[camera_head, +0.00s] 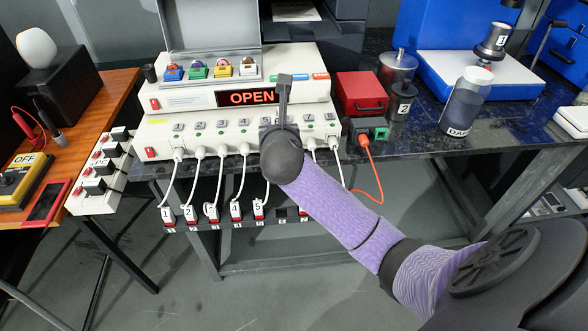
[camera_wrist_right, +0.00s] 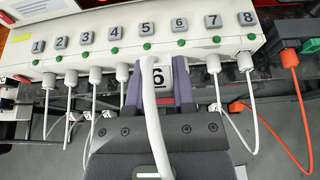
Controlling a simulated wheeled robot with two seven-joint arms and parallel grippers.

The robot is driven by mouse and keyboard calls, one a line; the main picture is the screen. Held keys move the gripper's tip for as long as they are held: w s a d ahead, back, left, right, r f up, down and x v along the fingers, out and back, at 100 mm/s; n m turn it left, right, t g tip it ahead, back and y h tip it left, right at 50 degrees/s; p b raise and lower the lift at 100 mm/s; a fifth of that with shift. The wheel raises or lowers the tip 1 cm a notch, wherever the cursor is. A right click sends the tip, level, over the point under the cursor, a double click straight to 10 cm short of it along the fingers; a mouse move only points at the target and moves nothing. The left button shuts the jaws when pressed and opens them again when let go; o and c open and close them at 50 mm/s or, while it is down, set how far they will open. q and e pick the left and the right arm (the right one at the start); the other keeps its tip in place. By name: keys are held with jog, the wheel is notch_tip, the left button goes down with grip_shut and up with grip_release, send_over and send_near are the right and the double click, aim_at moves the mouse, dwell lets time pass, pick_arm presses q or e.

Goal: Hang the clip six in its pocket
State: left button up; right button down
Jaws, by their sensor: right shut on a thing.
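The clip six (camera_wrist_right: 157,76), a small white tag with a black 6, is between the purple-grey fingers of my right gripper (camera_wrist_right: 158,84) in the right wrist view. The gripper is shut on it, just in front of the numbered box. A thick white cable (camera_wrist_right: 155,130) runs from there toward the camera. In the head view my right arm hides the clip. The low pocket rail (camera_head: 268,222) holds white clips 1 to 5, hanging by their cables. A dark gap (camera_head: 282,212) shows just right of clip 5. My left gripper is out of view.
The white numbered box (camera_head: 215,137) stands at the table's front edge, its cables hanging down in front. An orange cable (camera_head: 367,165) hangs to the right. A red box (camera_head: 360,93) and metal weights (camera_head: 399,70) stand behind it. The floor below is open.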

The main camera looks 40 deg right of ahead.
notch_tip(320, 180, down, 23)
jog(key=b, duration=1.3)
jog(key=shift+w+r+b, duration=0.15)
jog(key=shift+r+b, duration=0.05)
jog(key=shift+b, duration=0.2)
notch_tip(320, 180, down, 5)
jog(key=b, duration=0.3)
jog(key=shift+r+b, duration=0.15)
jog(key=shift+b, duration=0.15)
jog(key=shift+r+p, duration=0.3)
jog(key=shift+r, duration=0.1)
jog(key=c, duration=0.9)
grip_release()
jog(key=shift+f, duration=0.15)
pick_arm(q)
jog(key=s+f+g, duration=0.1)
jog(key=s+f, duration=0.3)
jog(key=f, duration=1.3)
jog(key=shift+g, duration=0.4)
pick_arm(e)
jog(key=o, duration=0.5)
jog(key=shift+c, duration=0.2)
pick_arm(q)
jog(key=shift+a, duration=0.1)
